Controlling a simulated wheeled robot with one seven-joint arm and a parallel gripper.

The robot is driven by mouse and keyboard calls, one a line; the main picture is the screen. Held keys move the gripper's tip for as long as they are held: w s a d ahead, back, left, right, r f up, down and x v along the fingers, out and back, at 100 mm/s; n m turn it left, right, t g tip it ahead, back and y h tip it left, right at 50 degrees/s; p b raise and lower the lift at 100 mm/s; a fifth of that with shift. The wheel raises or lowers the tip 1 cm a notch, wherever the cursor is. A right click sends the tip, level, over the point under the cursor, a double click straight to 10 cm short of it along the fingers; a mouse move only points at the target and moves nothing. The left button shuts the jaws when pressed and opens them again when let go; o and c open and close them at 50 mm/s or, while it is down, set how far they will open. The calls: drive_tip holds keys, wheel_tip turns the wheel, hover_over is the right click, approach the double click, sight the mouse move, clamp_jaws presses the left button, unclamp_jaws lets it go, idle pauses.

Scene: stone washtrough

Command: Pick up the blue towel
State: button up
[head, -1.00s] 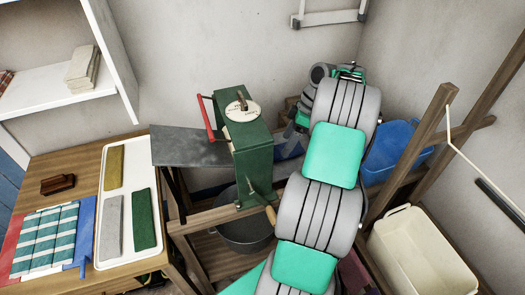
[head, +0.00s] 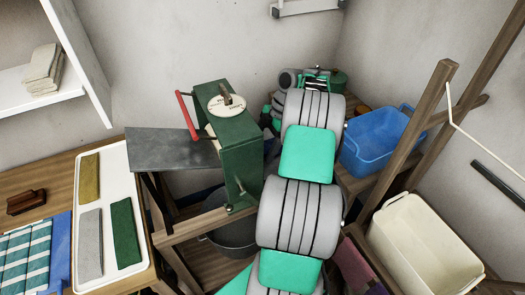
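A flat blue cloth (head: 60,250) lies on the wooden table at the lower left, partly under a teal-and-white striped cloth (head: 22,258). I cannot tell whether this blue piece is the towel. The left frame edge cuts off part of the striped cloth. My arm reaches up the middle of the view, away from the table.
A white tray (head: 107,157) holds yellow, grey and green cloths. A brown brush-like block (head: 26,201) lies beside it. A green hand-cranked machine (head: 238,155) stands between the table and my arm. At right are a blue basin (head: 375,140), a cream bin (head: 425,250) and wooden posts.

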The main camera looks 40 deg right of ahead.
clamp_jaws()
drive_tip(key=shift+r, duration=0.6)
drive_tip(key=d+p, duration=0.1)
drive_tip(key=d, duration=0.1)
drive_tip(key=s+d+p, duration=0.1)
drive_tip(key=d, duration=0.2)
drive_tip(key=s+d+r+p, duration=0.1)
drive_tip(key=d, duration=0.2)
drive_tip(key=shift+s, duration=0.15)
wheel_tip(320, 180, up, 13)
drive_tip(key=p, duration=1)
